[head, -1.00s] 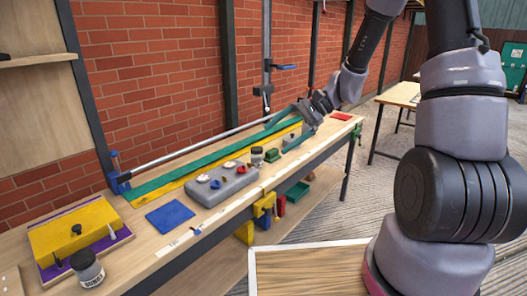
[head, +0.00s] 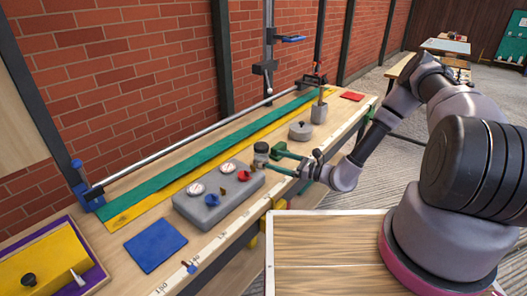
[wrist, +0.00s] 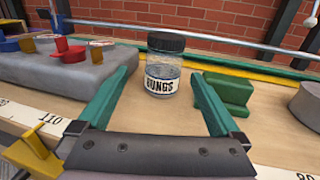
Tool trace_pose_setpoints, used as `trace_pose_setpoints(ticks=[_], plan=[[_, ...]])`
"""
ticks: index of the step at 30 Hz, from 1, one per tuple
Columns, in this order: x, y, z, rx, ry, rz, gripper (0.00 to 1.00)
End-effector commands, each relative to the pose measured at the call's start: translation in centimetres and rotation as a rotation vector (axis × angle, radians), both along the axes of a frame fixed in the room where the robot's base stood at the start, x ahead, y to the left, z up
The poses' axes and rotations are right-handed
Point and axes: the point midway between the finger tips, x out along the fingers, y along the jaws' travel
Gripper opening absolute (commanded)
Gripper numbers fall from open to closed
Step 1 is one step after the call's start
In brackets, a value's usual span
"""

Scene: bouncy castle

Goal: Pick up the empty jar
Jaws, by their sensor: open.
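A clear jar with a dark lid and a white "BUNGS" label stands upright on the workbench in the wrist view (wrist: 163,70). Its glass looks see-through and bluish; I cannot make out any contents. It also shows in the head view (head: 261,152), beside the right end of the grey block. My gripper (head: 277,160) is low over the bench, its green fingers open and pointing at the jar. In the wrist view the jar is centred between the spread fingers (wrist: 164,82), with visible gaps on both sides. I cannot tell how far the fingertips reach around it.
A grey block (head: 211,207) with gauges and coloured knobs lies left of the jar. A green block (wrist: 228,90) sits close to the right finger. A grey round piece (head: 300,131) is farther along. Behind run yellow and green strips (head: 165,183) and a metal rod (head: 190,152).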

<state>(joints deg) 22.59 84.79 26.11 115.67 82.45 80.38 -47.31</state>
Motion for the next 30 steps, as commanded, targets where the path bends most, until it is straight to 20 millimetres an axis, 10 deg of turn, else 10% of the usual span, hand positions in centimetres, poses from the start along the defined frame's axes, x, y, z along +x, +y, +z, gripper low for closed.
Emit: trace_pose_setpoints(ticks=[30], plan=[[5.2,9.3,0.3,0.001,0.003,-0.002,1.00]])
